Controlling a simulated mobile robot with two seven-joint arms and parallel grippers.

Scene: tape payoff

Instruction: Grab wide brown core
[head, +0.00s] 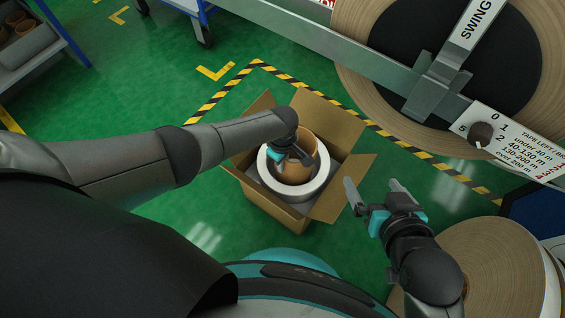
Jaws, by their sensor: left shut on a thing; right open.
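The wide brown core (295,172) is a short open cylinder. It stands inside a white ring (315,192) in an open cardboard box (276,211) on the floor. My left gripper (289,158) reaches in from above and is shut on the core at its rim; its fingertips are partly hidden. I cannot tell whether the core is lifted off the box bottom. My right gripper (371,192) is open and empty, to the right of the box.
A large tape reel (525,60) with a metal swing arm (330,42) fills the upper right. Another roll (495,262) lies lower right. A cart (35,50) with several small brown cores stands upper left. Green floor around the box is clear.

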